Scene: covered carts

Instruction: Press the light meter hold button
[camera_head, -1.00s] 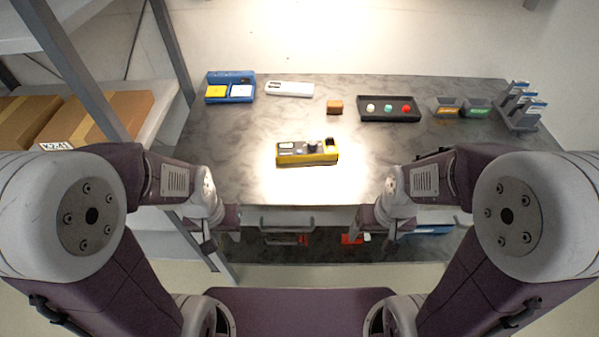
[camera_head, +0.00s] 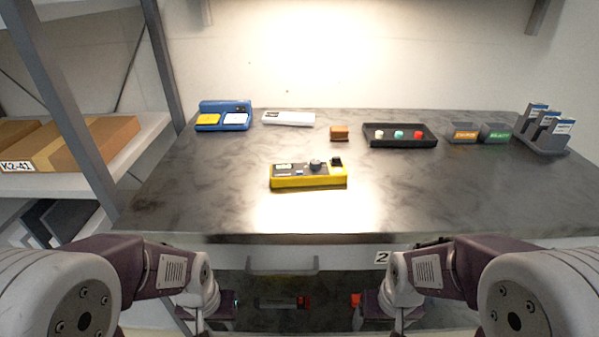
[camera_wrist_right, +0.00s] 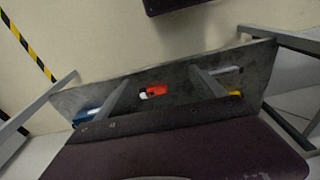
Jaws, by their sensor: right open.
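The light meter is most likely the yellow device with a grey top (camera_head: 308,180), lying on the dark table in the head view. It has a round dark knob, a pale display at its left and small keys too small to tell apart. My left gripper (camera_head: 220,322) is low at the picture's bottom, in front of the table edge and well apart from the device; its jaws are unclear. My right gripper (camera_head: 378,320) is also low before the table edge, open and apart from the device. The right wrist view shows no light meter.
Table (camera_head: 210,190) around the yellow device is clear. A lower shelf (camera_wrist_right: 180,85) holds small items.

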